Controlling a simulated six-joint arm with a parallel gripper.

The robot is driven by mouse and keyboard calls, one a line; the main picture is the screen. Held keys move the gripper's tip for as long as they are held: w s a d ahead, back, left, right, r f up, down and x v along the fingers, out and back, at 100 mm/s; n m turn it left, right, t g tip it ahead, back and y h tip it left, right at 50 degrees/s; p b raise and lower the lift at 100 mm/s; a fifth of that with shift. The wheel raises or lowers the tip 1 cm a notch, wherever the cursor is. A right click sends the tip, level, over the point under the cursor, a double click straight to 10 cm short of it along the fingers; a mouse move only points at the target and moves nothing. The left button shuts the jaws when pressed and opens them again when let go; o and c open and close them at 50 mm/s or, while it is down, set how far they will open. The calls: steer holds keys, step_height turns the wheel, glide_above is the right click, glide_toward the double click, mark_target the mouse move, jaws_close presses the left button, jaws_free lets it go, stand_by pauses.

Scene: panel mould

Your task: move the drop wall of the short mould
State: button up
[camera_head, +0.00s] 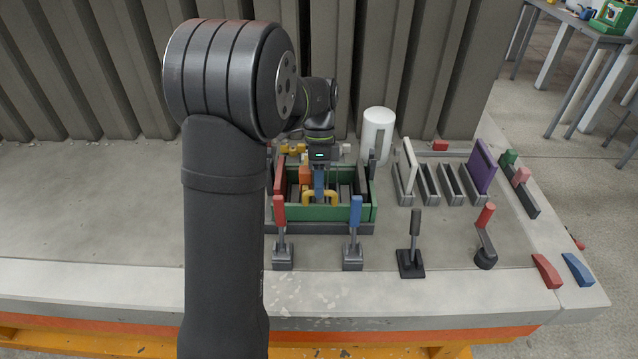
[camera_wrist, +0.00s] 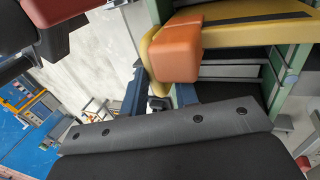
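My gripper (camera_head: 319,166) points down over the mould's middle, close above a blue upright piece and an orange piece (camera_head: 305,174). In the wrist view an orange block (camera_wrist: 176,52) and a yellow bar (camera_wrist: 235,28) lie close, beside green mould edges. I cannot tell whether anything is held.
A red-handled lever (camera_head: 279,210) and a blue-handled lever (camera_head: 355,212) stand upright before the mould. A black lever (camera_head: 415,225) and a red-topped crank (camera_head: 485,220) stand to the right. Behind are a white cylinder (camera_head: 378,130) and slotted racks with a purple panel (camera_head: 482,168). A corrugated wall closes the back.

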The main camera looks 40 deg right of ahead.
steer(key=shift+o, duration=1.4)
steer(key=shift+w+d, duration=0.15)
steer(key=shift+r, duration=0.1)
steer(key=v, duration=1.7)
steer(key=x, duration=1.7)
